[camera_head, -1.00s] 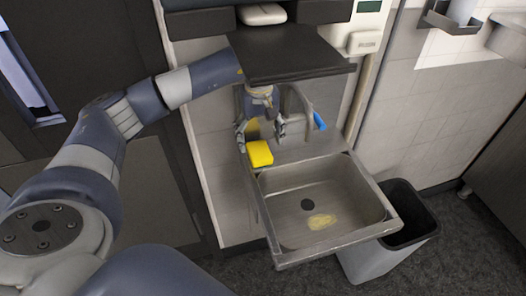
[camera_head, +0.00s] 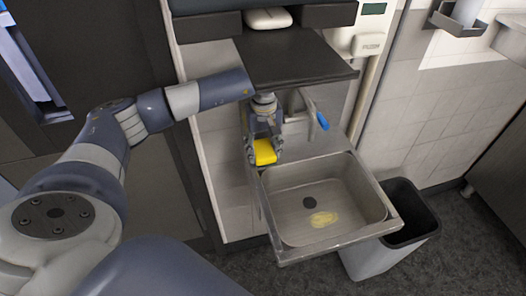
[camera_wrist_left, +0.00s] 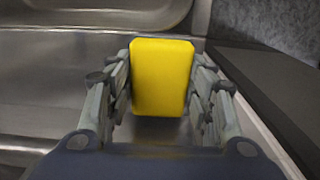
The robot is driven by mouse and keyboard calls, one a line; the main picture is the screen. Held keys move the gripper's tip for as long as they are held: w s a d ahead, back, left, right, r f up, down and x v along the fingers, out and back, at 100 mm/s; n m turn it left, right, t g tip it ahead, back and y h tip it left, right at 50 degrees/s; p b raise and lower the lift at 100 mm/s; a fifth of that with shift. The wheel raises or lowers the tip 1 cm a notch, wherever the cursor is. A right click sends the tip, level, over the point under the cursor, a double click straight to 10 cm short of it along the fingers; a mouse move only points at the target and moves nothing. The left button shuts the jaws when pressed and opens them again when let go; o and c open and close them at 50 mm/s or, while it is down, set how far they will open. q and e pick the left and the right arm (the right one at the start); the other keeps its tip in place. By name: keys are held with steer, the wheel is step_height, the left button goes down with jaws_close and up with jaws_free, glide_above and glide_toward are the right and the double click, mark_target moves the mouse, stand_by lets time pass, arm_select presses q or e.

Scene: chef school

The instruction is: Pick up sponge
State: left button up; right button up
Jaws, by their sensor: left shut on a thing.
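The yellow sponge (camera_head: 265,152) is at the back left corner of the metal sink. My left gripper (camera_head: 264,158) points down over it, with a finger on each side. In the left wrist view the sponge (camera_wrist_left: 162,77) sits between the two fingers of my left gripper (camera_wrist_left: 161,90), which is shut on it. I cannot tell whether the sponge still touches the sink ledge. My right gripper is not in view.
The metal sink (camera_head: 285,213) has a drain and a yellowish patch in its basin. A faucet with a blue tip (camera_head: 322,121) stands right of my gripper. A dark shelf (camera_head: 290,56) hangs above. A grey bin (camera_head: 378,258) stands right of the sink.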

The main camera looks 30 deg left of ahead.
mark_target(264, 149)
arm_select(q)
steer(key=shift+r, duration=0.45)
step_height(264, 149, up, 2)
steer(key=shift+w+r+b, duration=0.1)
steer(key=shift+r+b, duration=0.15)
steer(key=shift+b, duration=0.55)
steer(key=s+d+r+b, duration=0.1)
steer(key=s+d+b, duration=0.15)
steer(key=s, duration=0.55)
steer(key=s+d+r+b, duration=0.1)
steer(key=s+d, duration=0.2)
steer(key=s, duration=0.4)
steer(key=d+m, duration=0.2)
steer(key=m, duration=0.1)
steer(key=d+f+m, duration=0.1)
steer(key=d+m, duration=0.1)
steer(key=m, duration=0.1)
steer(key=d+f+m, duration=0.1)
steer(key=d+m, duration=0.1)
steer(key=d, duration=0.1)
steer(key=shift+m+p, duration=0.3)
steer(key=shift+m, duration=0.1)
steer(key=shift+d+f+m, duration=0.1)
steer(key=shift+d+m, duration=0.35)
steer(key=shift+m, duration=0.15)
